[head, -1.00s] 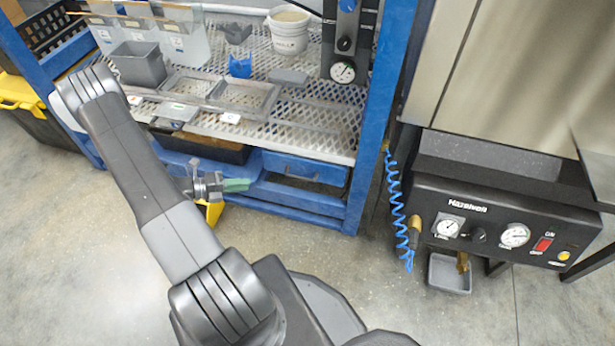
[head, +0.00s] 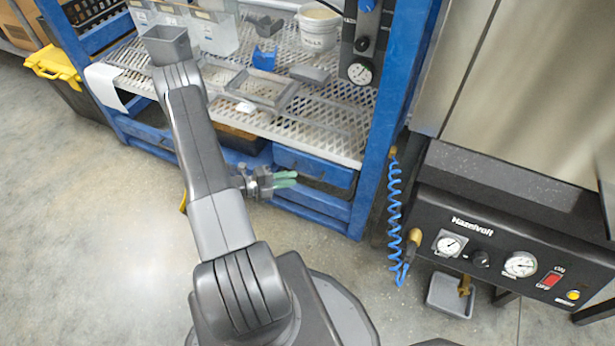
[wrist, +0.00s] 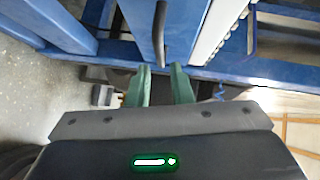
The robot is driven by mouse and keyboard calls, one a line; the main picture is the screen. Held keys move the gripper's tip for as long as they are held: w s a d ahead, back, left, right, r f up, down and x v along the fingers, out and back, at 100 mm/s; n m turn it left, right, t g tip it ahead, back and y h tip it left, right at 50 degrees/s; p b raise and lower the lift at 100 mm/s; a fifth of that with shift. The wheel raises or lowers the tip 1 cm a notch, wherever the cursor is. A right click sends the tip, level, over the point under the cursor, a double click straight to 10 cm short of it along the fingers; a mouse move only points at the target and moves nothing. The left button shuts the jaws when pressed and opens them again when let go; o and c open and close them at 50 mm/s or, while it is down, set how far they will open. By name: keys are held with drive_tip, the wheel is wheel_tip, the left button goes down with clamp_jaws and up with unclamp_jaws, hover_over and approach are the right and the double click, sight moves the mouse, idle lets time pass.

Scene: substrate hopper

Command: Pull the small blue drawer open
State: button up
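The small blue drawer (head: 312,163) sits under the mesh shelf at the right end of the blue rack in the head view. Its front also shows in the wrist view (wrist: 138,20), with a dark bar handle (wrist: 161,35). My gripper (head: 287,179) is beside the drawer's left part in the head view. In the wrist view my gripper (wrist: 163,75) has its two green fingers apart with nothing between them. The handle is just beyond the fingertips, roughly in line with the gap; I see no contact.
The rack's blue post (head: 378,130) stands right of the drawer, with a coiled blue hose (head: 394,215) beside it. A black control panel (head: 500,245) is further right. Trays (head: 262,88) and a white bucket (head: 318,28) are on the shelf. Floor in front is clear.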

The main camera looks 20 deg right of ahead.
sight(307, 175)
drive_tip(key=shift+s+d+f+b, duration=0.1)
drive_tip(key=shift+d+f+b, duration=0.1)
drive_tip(key=shift+d, duration=0.9)
drive_tip(key=shift+s+d+f+b, duration=0.1)
drive_tip(key=shift+d+b, duration=0.05)
drive_tip(key=shift+d, duration=0.95)
drive_tip(key=shift+s+d+f+b, duration=0.1)
drive_tip(key=shift+d+f+b, duration=0.1)
drive_tip(key=shift+d, duration=0.9)
clamp_jaws()
